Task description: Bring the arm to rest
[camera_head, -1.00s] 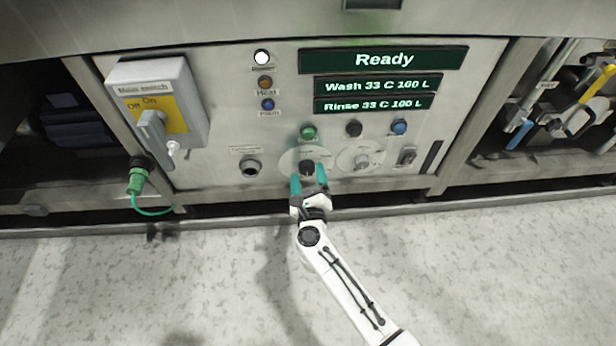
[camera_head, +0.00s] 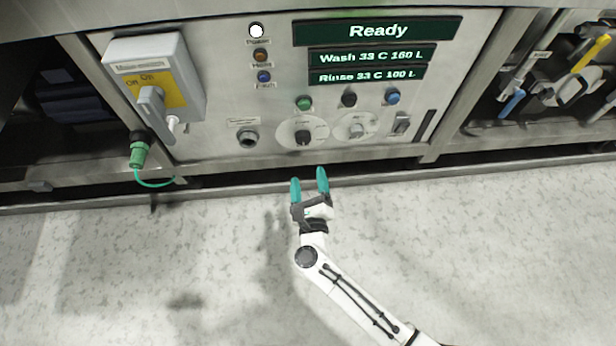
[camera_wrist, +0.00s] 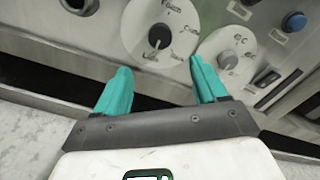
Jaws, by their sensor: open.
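My gripper (camera_head: 309,187) is open and empty, its two teal fingers apart and pointing at the washer's control panel (camera_head: 220,110). In the head view it is below the panel, over the floor, clear of the dials. The left round dial with a black knob (camera_head: 303,137) is just above the fingertips in that view. In the wrist view the same black knob (camera_wrist: 159,37) shows beyond and between the teal fingers (camera_wrist: 160,85), with nothing between them. My white arm runs down to the lower right of the head view.
A second dial (camera_head: 356,130) and a rocker switch (camera_head: 401,124) are to the right. A grey main switch box (camera_head: 158,85) juts out at left, with a green plug (camera_head: 138,155) and cable below. Displays read Ready, Wash and Rinse. The speckled floor (camera_head: 480,260) is free.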

